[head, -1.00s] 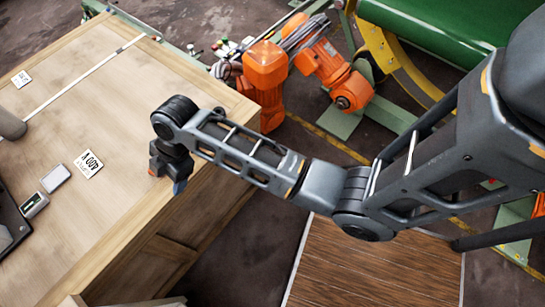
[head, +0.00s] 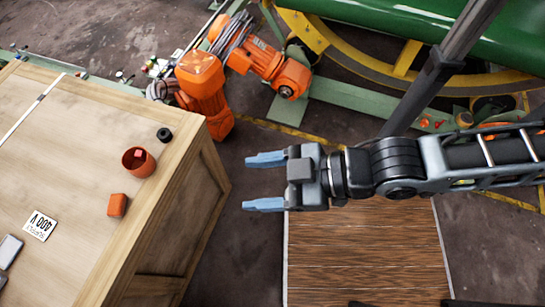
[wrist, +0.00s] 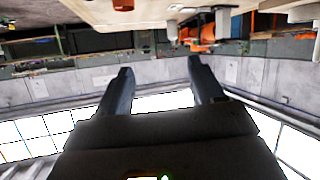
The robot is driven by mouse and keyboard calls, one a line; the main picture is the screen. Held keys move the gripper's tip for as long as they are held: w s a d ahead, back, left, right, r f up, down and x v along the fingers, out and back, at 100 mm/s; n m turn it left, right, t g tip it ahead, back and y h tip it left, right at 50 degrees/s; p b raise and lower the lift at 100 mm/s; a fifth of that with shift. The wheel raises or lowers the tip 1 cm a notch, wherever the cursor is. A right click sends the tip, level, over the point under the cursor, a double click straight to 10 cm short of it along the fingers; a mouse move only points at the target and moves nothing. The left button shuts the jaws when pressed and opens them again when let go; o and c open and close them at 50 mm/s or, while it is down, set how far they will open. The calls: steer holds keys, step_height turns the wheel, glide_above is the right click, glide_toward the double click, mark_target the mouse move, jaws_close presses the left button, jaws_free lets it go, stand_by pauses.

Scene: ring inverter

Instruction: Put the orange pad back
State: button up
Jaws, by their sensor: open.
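A small orange block (head: 117,205), which looks like the orange pad, sits on the wooden crate top near its right edge in the head view. An orange round cup (head: 139,161) stands just behind it, with a small red piece inside. My gripper (head: 246,183) is open and empty, its two blue fingers pointing left, beyond the crate's right edge and apart from the block and cup. In the wrist view my open fingers (wrist: 160,65) have nothing between them. That view appears upside down, and I cannot identify the block in it.
The wooden crate (head: 85,120) fills the left side. A small black cylinder (head: 164,134) stands near its far right corner. A white label (head: 39,225) lies left of the block. An orange robot arm (head: 205,85) stands behind the crate. Bare floor lies between crate and brown board (head: 365,250).

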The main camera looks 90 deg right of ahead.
step_height(320, 180, up, 6)
steer(key=s+t, duration=0.1)
steer(key=s, duration=0.1)
steer(key=shift+s+d+m, duration=0.3)
steer(key=shift+m, duration=0.1)
stand_by(0.7)
